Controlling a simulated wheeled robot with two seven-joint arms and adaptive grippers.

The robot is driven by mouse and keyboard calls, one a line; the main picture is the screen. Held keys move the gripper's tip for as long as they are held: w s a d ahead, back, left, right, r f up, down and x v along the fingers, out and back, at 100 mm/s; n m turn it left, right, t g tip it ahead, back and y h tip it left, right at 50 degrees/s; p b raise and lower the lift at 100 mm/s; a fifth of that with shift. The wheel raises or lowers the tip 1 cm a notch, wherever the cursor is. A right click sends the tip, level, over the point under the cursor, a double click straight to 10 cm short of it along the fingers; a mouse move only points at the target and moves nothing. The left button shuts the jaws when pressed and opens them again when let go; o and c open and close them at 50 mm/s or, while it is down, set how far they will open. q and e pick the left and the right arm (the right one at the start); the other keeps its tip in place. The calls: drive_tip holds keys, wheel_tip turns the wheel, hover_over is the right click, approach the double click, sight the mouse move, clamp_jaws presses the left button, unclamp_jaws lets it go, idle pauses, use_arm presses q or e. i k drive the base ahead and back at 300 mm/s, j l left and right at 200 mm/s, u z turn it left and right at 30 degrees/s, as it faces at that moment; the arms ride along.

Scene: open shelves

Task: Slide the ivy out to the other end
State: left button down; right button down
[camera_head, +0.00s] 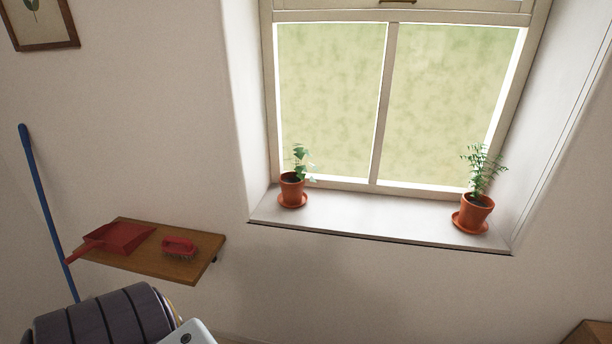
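A small plant with broad, light green leaves, which looks like the ivy (292,189), stands upright in a terracotta pot on a saucer at the left end of the white window sill (370,216). A second plant with fine, feathery leaves (473,212) stands upright in a larger-looking terracotta pot on a saucer at the right end of the sill. Neither of my grippers is in view. A dark ribbed part and a pale part at the bottom left look like my own arm.
The sill between the pots is bare. A wooden wall shelf (205,257) at the lower left holds a red dustpan (120,237) and a red brush (179,247). A blue pole (45,205) leans beside it. A wooden piece (590,333) shows at the bottom right corner.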

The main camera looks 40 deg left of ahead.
sight(292, 196)
drive_tip(key=j+u, duration=0.15)
drive_tip(key=u, duration=0.25)
drive_tip(key=j+u, duration=0.2)
drive_tip(key=u, duration=0.15)
drive_tip(key=j+u, duration=0.15)
drive_tip(key=u, duration=0.25)
drive_tip(key=j+u, duration=0.15)
drive_tip(key=u, duration=0.25)
